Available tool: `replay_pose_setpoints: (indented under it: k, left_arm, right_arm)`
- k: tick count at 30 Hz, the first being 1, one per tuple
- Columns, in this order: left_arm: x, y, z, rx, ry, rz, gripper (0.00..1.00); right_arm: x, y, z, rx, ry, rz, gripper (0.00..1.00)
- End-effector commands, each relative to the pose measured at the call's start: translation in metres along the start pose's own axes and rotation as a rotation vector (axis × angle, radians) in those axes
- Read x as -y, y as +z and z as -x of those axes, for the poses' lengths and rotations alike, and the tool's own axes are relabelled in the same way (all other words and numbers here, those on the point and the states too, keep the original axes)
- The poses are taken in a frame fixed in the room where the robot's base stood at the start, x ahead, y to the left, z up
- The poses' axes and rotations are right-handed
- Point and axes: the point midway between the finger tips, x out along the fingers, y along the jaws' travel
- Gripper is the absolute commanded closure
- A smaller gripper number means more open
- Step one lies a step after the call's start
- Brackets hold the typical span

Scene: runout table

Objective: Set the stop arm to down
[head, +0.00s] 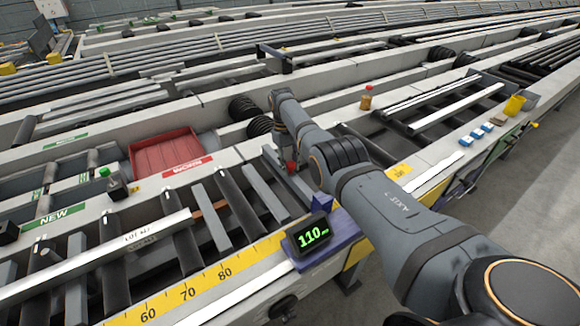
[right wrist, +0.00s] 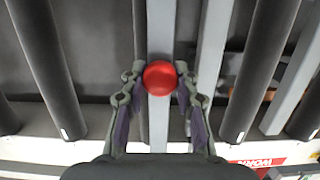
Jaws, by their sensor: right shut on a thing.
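The stop arm shows in the right wrist view as a pale grey bar (right wrist: 174,40) running between dark rollers, with a round red knob (right wrist: 160,77) over it. In the head view the red knob (head: 291,167) is small and partly hidden by my right arm. My right gripper (right wrist: 160,84) is shut on the red knob, with one finger on each side of it. In the head view the right gripper (head: 287,158) points down at the knob. How far the bar is raised or lowered is hard to tell. My left gripper is not in view.
A purple unit with a display (head: 312,235) reading 110 stands by the yellow scale (head: 188,293). A red tray (head: 165,152) lies left of my right arm. Grey rails and dark rollers surround the gripper. Blue blocks (head: 477,134) and a yellow cup (head: 514,105) stand at the right.

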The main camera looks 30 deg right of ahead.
Motion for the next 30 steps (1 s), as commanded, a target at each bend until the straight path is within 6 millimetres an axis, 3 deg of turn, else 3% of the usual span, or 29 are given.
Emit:
replay_pose_setpoints:
  k: [5, 6, 10, 21, 25, 30]
  left_arm:
    - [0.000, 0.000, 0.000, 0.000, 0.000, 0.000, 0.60]
    - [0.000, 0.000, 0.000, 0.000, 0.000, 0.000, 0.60]
    - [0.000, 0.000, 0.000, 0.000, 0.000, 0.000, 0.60]
    - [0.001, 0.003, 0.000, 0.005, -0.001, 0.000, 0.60]
    - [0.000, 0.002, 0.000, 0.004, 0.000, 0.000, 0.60]
    - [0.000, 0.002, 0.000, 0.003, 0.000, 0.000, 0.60]
  right_arm:
    - [0.001, 0.002, -0.005, 0.010, -0.002, 0.001, 1.00]
    - [0.001, 0.002, -0.005, 0.011, -0.002, 0.001, 0.66]
    - [0.001, 0.002, -0.004, 0.009, -0.002, 0.001, 0.48]
    - [0.000, 0.001, 0.002, 0.004, -0.001, 0.001, 0.47]
    - [0.000, 0.005, 0.021, 0.002, -0.001, 0.001, 0.47]
    - [0.000, 0.012, 0.061, 0.002, -0.001, 0.001, 0.47]
